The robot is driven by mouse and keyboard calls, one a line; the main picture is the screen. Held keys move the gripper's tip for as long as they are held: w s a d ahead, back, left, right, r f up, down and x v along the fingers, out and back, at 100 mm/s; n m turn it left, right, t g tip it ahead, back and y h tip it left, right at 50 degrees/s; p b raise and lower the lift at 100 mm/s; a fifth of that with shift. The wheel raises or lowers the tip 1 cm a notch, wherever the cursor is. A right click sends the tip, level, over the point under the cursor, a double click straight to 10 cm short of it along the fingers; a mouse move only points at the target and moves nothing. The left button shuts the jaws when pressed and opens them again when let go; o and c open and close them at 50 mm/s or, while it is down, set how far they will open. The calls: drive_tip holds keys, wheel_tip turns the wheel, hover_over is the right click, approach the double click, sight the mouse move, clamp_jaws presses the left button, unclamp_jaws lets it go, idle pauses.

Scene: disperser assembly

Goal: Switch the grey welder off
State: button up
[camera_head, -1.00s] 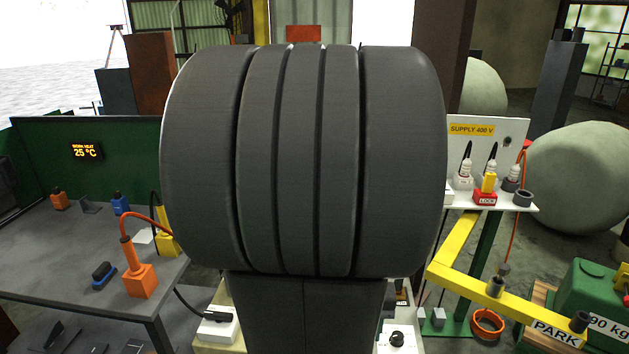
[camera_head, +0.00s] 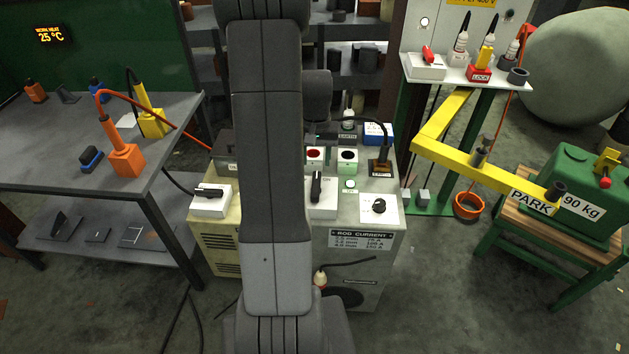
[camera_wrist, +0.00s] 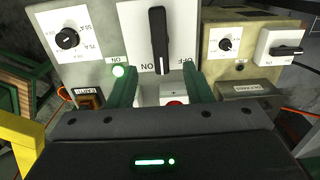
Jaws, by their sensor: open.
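The grey welder (camera_head: 362,240) stands mid-picture in the head view, partly behind my arm. Its white switch plate with a black lever (camera_head: 317,187) is on top; the lever (camera_wrist: 159,40) shows upright in the wrist view, with ON and OFF labels near its lower end. In the head view the fingers are hard to make out.
A beige machine with its own lever switch (camera_head: 208,195) adjoins on the left. A rod-current dial (camera_head: 379,206) is right of the switch plate. A yellow bar (camera_head: 480,160) stands to the right.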

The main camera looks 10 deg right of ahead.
sight(316, 183)
wheel_tip(316, 183, down, 10)
drive_tip(key=shift+r+p, duration=0.15)
drive_tip(key=shift+p, duration=0.4)
drive_tip(key=shift+c, duration=0.3)
drive_tip(key=c, duration=0.9)
